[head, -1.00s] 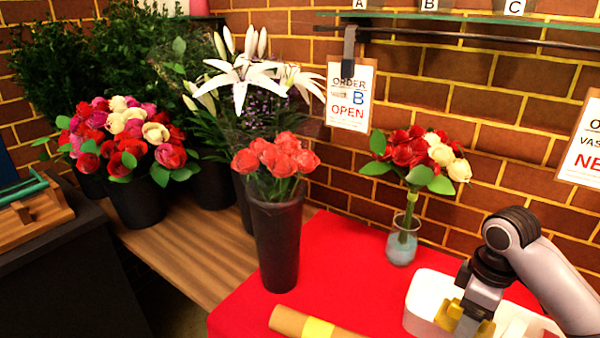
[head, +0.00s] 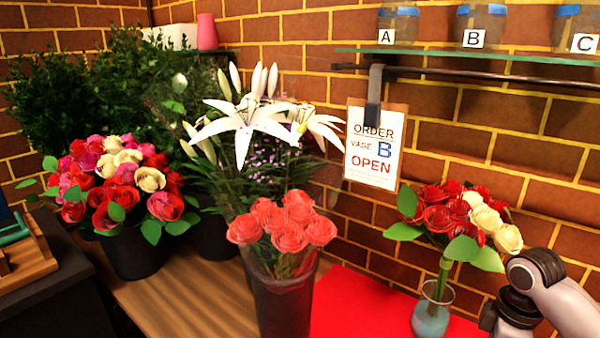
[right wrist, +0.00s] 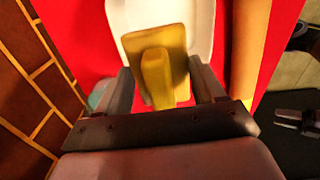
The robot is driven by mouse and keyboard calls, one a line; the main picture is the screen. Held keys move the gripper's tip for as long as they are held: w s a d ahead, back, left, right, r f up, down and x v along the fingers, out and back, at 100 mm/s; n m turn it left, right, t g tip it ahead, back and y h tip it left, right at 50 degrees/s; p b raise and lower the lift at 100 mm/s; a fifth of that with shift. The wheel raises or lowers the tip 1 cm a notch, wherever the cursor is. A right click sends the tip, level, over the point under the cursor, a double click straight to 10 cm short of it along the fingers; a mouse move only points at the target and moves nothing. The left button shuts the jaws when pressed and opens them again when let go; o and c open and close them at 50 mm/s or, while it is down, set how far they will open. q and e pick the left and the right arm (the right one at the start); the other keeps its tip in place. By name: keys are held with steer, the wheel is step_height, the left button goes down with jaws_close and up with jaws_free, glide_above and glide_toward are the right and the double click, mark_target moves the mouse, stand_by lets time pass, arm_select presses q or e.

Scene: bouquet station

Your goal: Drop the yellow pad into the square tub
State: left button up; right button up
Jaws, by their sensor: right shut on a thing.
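My right gripper (right wrist: 163,80) is shut on the yellow pad (right wrist: 172,42) by its raised grip, with a finger on each side. The pad shows in front of the white square tub (right wrist: 203,45) in the right wrist view. I cannot tell how far above the tub floor the pad is. The near part of the tub is hidden by the pad and gripper. In the head view only my right arm shows at the lower right; its gripper, the pad and the tub are out of frame.
A brown paper roll (right wrist: 248,45) lies right of the tub on the red cloth (right wrist: 95,30). The head view shows a dark vase of coral roses (head: 285,290), a glass vase with a bouquet (head: 432,312), and an order sign (head: 374,150) hanging from a rail.

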steer(key=shift+f, duration=1.1)
steer(key=o, duration=1.1)
steer(key=shift+r, duration=3.6)
